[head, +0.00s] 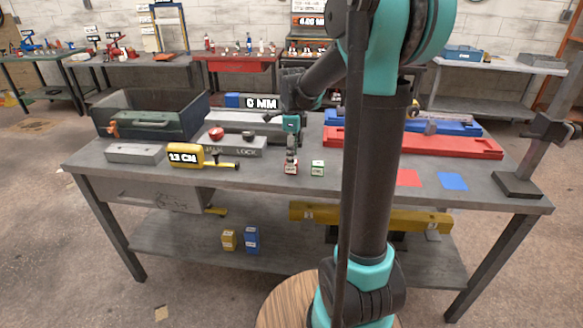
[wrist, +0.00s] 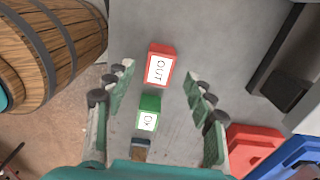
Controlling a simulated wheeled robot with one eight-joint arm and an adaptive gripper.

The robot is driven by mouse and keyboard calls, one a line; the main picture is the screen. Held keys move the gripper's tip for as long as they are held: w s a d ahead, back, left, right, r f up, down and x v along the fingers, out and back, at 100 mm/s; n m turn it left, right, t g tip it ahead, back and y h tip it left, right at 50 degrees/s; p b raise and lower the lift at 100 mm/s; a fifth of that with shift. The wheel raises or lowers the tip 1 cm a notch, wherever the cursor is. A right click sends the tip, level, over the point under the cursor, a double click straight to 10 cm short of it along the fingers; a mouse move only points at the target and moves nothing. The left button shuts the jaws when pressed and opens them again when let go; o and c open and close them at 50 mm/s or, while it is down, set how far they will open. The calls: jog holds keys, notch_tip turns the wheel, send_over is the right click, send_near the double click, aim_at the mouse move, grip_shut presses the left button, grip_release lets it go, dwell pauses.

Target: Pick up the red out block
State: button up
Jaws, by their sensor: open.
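The red block (head: 291,168), with a white label reading OUT, stands on the grey bench top. In the wrist view the red block (wrist: 160,53) lies ahead, around the level of the fingertips and between their lines. The green block (head: 318,168) stands just right of it in the head view. In the wrist view the green block (wrist: 149,103), labelled OK, is nearer, between the two fingers. My gripper (head: 291,152) is above the red block, pointing down. Its fingers (wrist: 160,80) are spread wide with nothing held; contact with the blocks cannot be told.
A yellow 13 CM tool (head: 186,154) and a grey LOCK box (head: 234,147) lie to the left. A red tray (head: 430,143) lies behind right. Red (head: 409,178) and blue (head: 452,181) patches mark the bench's right front. A dark stand (head: 517,185) is at the right end.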

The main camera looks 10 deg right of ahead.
jog(key=shift+a+f, duration=0.1)
jog(key=shift+f, duration=1.75)
jog(key=shift+c, duration=0.6)
grip_shut()
